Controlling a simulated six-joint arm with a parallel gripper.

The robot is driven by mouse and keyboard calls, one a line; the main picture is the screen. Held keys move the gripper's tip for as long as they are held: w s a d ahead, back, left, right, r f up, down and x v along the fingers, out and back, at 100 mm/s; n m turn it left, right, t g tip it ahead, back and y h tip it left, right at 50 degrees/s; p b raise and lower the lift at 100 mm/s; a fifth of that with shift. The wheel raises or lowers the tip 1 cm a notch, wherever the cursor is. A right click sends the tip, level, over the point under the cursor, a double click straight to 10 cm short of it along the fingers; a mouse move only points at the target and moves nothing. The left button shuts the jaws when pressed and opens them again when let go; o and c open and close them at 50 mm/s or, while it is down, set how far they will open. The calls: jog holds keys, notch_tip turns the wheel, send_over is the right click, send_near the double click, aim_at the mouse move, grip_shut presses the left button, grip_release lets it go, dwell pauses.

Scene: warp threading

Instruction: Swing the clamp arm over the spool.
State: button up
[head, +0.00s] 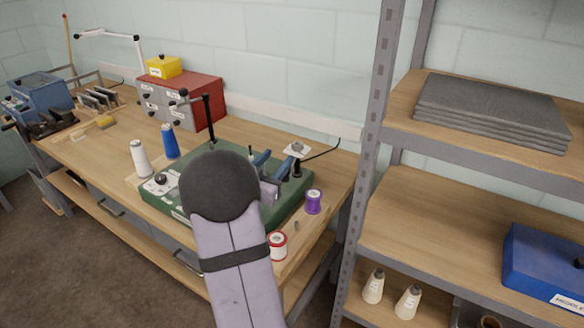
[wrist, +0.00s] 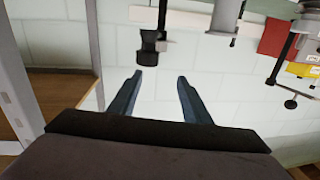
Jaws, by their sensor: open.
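A green machine base (head: 185,208) sits on the bench, partly hidden behind my arm. A black post with a crossbar and knob ends, which looks like the clamp arm (head: 206,112), rises from its back left; a similar black bar with a round knob (wrist: 289,103) shows at the right of the wrist view. My gripper (head: 277,156) is over the right part of the base, its blue-grey fingers apart. In the wrist view my gripper (wrist: 160,76) is open with nothing between the fingers. A black-ended post (wrist: 148,45) lies just beyond the fingertips. I cannot tell which spool is meant.
A white spool (head: 140,158) and a blue spool (head: 170,141) stand left of the base, a purple spool (head: 313,201) and a red-rimmed spool (head: 278,246) right and front. A red drawer cabinet (head: 207,100) is behind. A metal shelf (head: 380,130) stands at the right.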

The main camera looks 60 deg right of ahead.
notch_tip(320, 180, down, 4)
jog(key=s+a+g, duration=0.1)
jog(key=s, duration=0.1)
jog(key=d+p, duration=0.1)
jog(key=d, duration=0.6)
jog(key=shift+w+r+p, duration=0.2)
jog(key=shift+r+p, duration=0.05)
jog(key=shift+p, duration=0.15)
jog(key=shift+w, duration=0.1)
grip_shut()
